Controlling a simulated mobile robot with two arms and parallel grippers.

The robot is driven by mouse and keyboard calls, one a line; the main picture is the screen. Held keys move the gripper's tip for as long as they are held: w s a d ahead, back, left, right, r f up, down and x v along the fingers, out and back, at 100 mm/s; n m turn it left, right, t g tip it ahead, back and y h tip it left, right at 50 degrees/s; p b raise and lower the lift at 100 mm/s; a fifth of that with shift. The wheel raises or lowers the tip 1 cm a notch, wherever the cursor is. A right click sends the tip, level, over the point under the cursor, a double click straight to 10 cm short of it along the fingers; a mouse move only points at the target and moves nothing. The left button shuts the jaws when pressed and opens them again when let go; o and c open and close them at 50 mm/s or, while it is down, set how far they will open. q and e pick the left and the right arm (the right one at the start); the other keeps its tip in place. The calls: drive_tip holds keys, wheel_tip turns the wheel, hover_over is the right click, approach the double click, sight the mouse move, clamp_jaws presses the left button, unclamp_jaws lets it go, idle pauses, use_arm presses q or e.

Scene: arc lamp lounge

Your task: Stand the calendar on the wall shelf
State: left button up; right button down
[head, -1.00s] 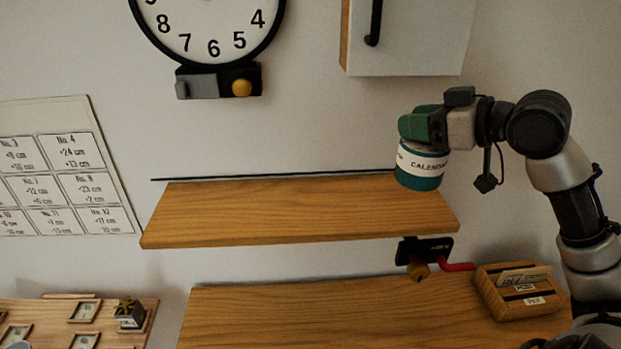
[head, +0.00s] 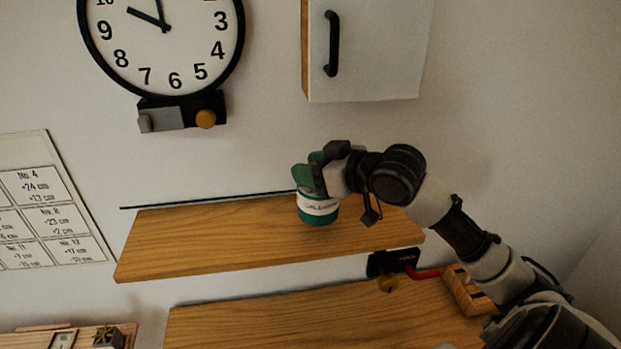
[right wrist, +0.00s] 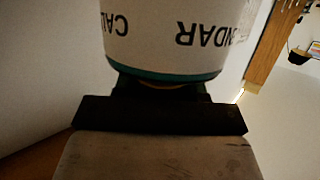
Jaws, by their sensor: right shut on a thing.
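The calendar (head: 318,207) is a green cylinder with a white band lettered "CALENDAR". My right gripper (head: 312,180) is shut on its upper part. In the head view the calendar shows upright in front of the wall shelf's (head: 240,240) wooden top, right of its middle. I cannot tell whether its base touches the board. In the right wrist view the calendar (right wrist: 165,40) fills the top middle, its lettering upside down, close against the gripper. My left gripper is not in view.
A cabinet with a black handle (head: 365,50) hangs above. A wall clock (head: 160,55) hangs upper left. A lower wooden surface (head: 290,320) lies below the shelf, with a wooden box (head: 467,293) at its right. The shelf's left part is bare.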

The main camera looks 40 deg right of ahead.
sight(314, 210)
wheel_tip(314, 210, down, 3)
drive_tip(key=shift+w+f+p, duration=0.1)
drive_tip(key=shift+p, duration=0.5)
drive_tip(key=shift+f, duration=0.35)
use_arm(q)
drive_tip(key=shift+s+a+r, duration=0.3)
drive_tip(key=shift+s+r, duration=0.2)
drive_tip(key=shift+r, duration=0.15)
use_arm(e)
drive_tip(key=shift+f, duration=0.1)
drive_tip(key=c, duration=0.6)
unclamp_jaws()
drive_tip(key=shift+f, duration=0.15)
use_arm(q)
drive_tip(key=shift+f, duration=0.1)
